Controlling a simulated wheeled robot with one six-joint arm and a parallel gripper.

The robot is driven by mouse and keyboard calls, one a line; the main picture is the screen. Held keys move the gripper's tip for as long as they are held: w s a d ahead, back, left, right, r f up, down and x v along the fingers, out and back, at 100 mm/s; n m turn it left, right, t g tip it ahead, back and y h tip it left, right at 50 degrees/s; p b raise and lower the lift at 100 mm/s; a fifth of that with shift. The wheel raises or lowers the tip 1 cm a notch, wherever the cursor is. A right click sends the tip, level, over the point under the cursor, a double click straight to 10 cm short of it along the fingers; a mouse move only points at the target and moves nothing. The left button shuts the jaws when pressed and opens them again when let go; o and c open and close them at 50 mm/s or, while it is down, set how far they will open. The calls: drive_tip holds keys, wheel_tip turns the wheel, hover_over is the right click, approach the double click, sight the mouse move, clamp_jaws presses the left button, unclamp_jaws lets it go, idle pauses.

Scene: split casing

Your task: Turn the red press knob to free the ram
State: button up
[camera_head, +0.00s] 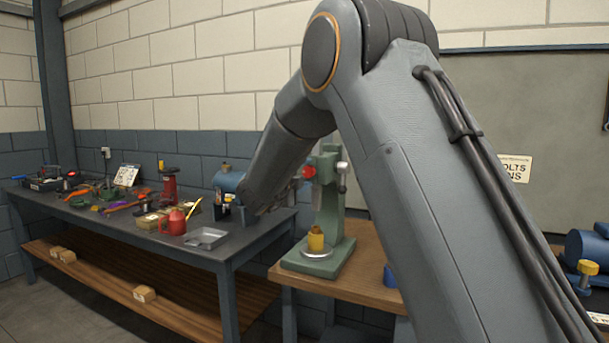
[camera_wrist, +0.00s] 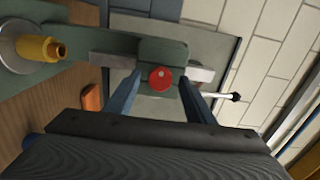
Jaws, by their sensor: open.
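The red press knob (camera_head: 308,171) is on the head of the green press (camera_head: 330,203), which stands on a wooden bench. In the wrist view the knob (camera_wrist: 160,78) shows round and face-on. My gripper (camera_wrist: 160,80) is open, with its two blue fingers on either side of the knob in the picture. Gaps show between the knob and each finger; I cannot tell how far in depth the tips are from it. A grey bar (camera_wrist: 112,59), apparently the ram, points from the press head toward a yellow part (camera_wrist: 40,48) on a round plate.
The yellow part (camera_head: 316,240) stands on the press's round plate (camera_head: 317,252). A lever with a black tip (camera_wrist: 236,97) sticks out beside the press head. A dark workbench (camera_head: 150,243) at left holds tools and a red can (camera_head: 173,222).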

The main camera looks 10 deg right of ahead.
drive_tip(key=b+v, duration=0.1)
drive_tip(key=v, duration=0.6)
drive_tip(key=shift+s+a+b, duration=0.25)
drive_tip(key=shift+b, duration=0.15)
drive_tip(key=shift+f, duration=0.1)
drive_tip(key=s+a+f+n+g+y, duration=0.1)
drive_tip(key=s+f+n+g+y, duration=0.2)
drive_tip(key=s+f+n+y, duration=0.5)
drive_tip(key=s+f+n+g+y, duration=0.25)
drive_tip(key=s+f+n, duration=0.25)
drive_tip(key=f+n, duration=0.55)
drive_tip(key=s+d+f+n+g, duration=0.2)
drive_tip(key=s+f+g, duration=0.1)
drive_tip(key=s, duration=0.6)
drive_tip(key=s+d+f+n+g, duration=0.2)
drive_tip(key=s+f+g, duration=0.1)
drive_tip(key=s, duration=0.6)
drive_tip(key=s+d+f+n+g, duration=0.2)
drive_tip(key=s+f, duration=0.3)
drive_tip(key=s, duration=0.5)
drive_tip(key=shift+d+f+g, duration=0.35)
drive_tip(key=shift+d+g, duration=0.05)
drive_tip(key=shift+g, duration=0.05)
